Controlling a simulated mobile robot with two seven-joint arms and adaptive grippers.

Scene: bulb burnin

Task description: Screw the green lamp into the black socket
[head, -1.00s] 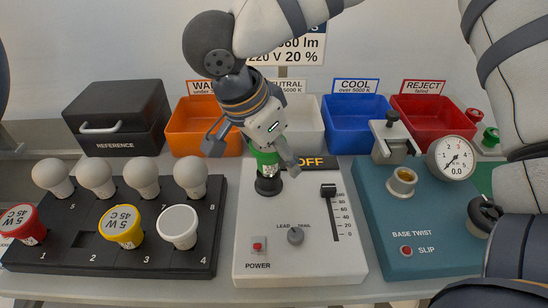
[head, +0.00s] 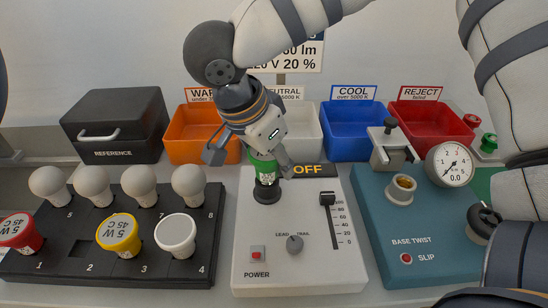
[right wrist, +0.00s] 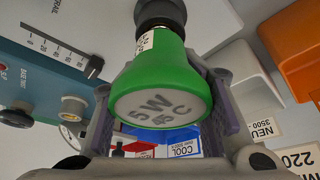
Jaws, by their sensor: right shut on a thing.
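The green lamp (head: 262,170) stands upright at the black socket (head: 266,191) on the white test box, its base end down at the socket. How deep its thread sits is hidden. My right gripper (head: 246,152) comes from above and is shut on the lamp's wide green end. In the right wrist view, the fingers (right wrist: 162,103) lie on both sides of the green lamp (right wrist: 165,75), whose face reads 5 W 45 C. The black socket (right wrist: 163,12) shows beyond it. My left gripper is not in view.
The white test box (head: 310,270) has a slider, a knob and a power button; its display reads OFF. A black rack (head: 60,262) with several lamps stands left. A teal base-twist device (head: 440,270) stands right. Coloured bins and a black reference case (head: 115,120) line the back.

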